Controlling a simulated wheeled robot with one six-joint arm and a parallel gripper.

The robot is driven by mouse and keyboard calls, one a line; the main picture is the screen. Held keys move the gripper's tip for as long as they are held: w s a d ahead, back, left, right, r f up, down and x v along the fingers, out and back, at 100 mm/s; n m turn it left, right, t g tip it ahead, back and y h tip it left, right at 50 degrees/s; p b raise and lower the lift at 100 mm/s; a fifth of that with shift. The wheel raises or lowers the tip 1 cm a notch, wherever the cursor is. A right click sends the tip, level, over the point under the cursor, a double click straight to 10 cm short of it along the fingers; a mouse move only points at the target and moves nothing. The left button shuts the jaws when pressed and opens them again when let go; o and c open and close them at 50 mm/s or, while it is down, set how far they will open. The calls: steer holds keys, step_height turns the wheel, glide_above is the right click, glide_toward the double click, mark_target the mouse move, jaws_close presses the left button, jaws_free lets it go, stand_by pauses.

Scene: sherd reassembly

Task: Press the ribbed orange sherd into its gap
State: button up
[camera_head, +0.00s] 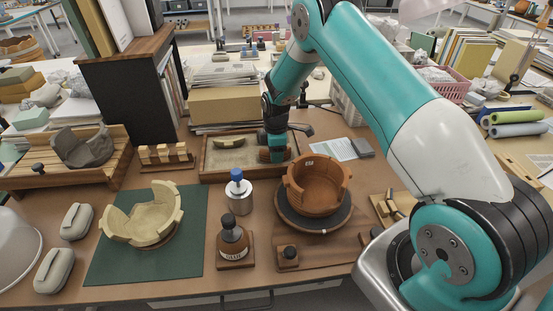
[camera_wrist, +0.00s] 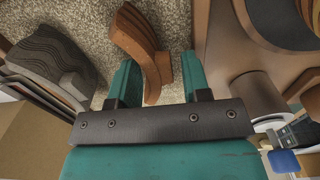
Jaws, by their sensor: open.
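The ribbed orange sherd (camera_wrist: 140,45) lies on the sand of the tray in the wrist view, its lower end between my fingers. In the head view, bits of orange (camera_head: 264,155) show beside my gripper, which hides most of the sherd. My gripper (camera_wrist: 158,75) is open, with its teal fingers on either side of the sherd and room left between. In the head view my gripper (camera_head: 277,156) is down at the right part of the sand tray. The orange bowl (camera_head: 317,200) stands on a dark turntable (camera_head: 313,223), its rim uneven and stepped; I cannot make out the gap's outline clearly.
The sand tray (camera_head: 206,172) has raised wooden walls; a grey sherd (camera_wrist: 48,60) lies left of my fingers. A blue-capped jar (camera_head: 238,195) and a dark bottle (camera_head: 233,240) stand left of the turntable. A cream bowl (camera_head: 143,217) sits on a green mat (camera_head: 185,262).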

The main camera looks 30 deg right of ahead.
steer(key=c, duration=0.6)
steer(key=shift+r+p, duration=2.2)
steer(key=shift+r, duration=1.35)
